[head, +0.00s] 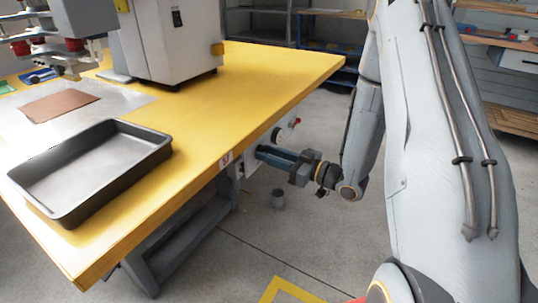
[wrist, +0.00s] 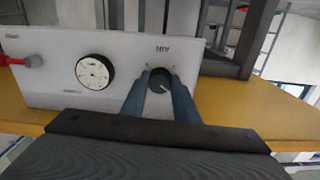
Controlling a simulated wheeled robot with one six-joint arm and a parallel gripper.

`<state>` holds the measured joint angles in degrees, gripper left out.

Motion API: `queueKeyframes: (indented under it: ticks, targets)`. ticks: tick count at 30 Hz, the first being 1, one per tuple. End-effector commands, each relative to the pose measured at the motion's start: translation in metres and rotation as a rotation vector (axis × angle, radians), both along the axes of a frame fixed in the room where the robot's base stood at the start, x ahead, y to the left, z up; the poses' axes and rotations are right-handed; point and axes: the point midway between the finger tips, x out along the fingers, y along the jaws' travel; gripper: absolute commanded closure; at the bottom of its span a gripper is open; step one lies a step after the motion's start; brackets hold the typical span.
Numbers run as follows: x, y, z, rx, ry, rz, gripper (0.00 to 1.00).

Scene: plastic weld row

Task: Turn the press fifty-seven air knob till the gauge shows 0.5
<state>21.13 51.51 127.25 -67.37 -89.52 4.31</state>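The air knob (wrist: 161,82) is a dark round knob with a pale pointer line, on a white panel (wrist: 45,85) under lettering that appears upside down. The gauge (wrist: 94,71), a white dial with a black rim, is left of it in the wrist view; its reading is too small to tell. It also shows edge-on in the head view (head: 275,135). My gripper (wrist: 161,78) has its two blue fingers on either side of the knob. I cannot tell whether they touch it. In the head view my gripper (head: 262,152) reaches the panel under the table edge.
A red-handled valve (wrist: 25,61) sits left of the gauge in the wrist view. A dark tray (head: 60,208) and a press (head: 165,40) stand on the table.

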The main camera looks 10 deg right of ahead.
Motion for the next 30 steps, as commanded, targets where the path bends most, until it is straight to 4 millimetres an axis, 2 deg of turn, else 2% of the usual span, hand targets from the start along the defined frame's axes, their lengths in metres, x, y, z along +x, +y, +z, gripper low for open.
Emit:
queueKeyframes:
  ticks: [1,3,16,30]
  targets:
    - [-0.0001,-0.0001,0.0,0.0,0.0,0.0,0.83]
    - [-0.0001,-0.0001,-0.0001,0.0,0.0,0.0,0.95]
    - [-0.001,-0.0002,0.0018,0.062,0.064,0.0,0.95]
    - [-0.0022,0.0,0.0034,0.338,0.355,-0.001,0.95]
